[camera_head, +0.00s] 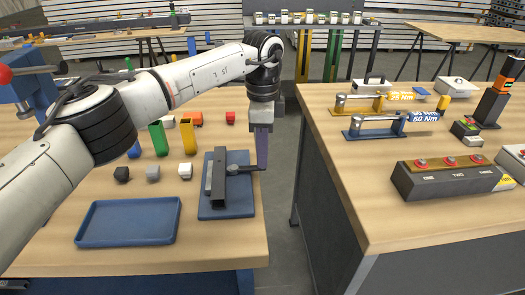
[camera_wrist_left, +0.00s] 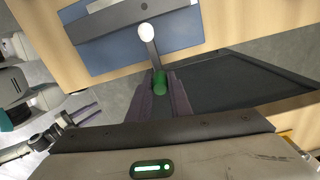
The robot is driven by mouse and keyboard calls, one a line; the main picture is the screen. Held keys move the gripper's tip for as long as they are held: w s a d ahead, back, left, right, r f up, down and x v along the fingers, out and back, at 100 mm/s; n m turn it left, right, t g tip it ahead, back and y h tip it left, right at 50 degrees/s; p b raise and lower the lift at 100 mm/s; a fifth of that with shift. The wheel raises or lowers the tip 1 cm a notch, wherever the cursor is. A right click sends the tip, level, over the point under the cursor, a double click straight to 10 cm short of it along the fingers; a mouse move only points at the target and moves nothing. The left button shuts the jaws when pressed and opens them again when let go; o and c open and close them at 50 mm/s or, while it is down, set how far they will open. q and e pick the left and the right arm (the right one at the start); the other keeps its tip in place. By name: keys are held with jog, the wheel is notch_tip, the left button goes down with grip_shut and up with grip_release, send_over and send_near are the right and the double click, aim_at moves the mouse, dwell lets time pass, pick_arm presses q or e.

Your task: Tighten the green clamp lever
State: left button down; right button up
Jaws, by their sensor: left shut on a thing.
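The clamp fixture has a blue base plate (camera_head: 240,208) with a dark bar on it, near the right edge of the left bench. Its dark lever (camera_head: 240,169) points right, out to the plate's edge. The lever also shows in the left wrist view (camera_wrist_left: 151,54), with a white knob at its pivot and a green grip (camera_wrist_left: 160,82) at its end. My left gripper (camera_head: 262,166) points down, its purple fingers shut on the green grip, which they hide in the head view. My right gripper (camera_wrist_left: 92,110) shows small at the left of the wrist view, apart from the clamp.
A blue tray (camera_head: 128,240) lies left of the fixture. Small cubes and upright coloured blocks stand behind it. A gap of open floor separates this bench from the right bench (camera_head: 380,200), which bears torque wrenches and a button box (camera_head: 445,181).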

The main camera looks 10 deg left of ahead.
pick_arm(q)
jog(key=c, duration=1.9)
grip_release()
jog(key=shift+w+r, duration=0.1)
notch_tip(320, 180, up, 10)
jog(key=shift+r+b, duration=0.2)
jog(key=shift+b, duration=0.15)
jog(key=shift+f, duration=0.1)
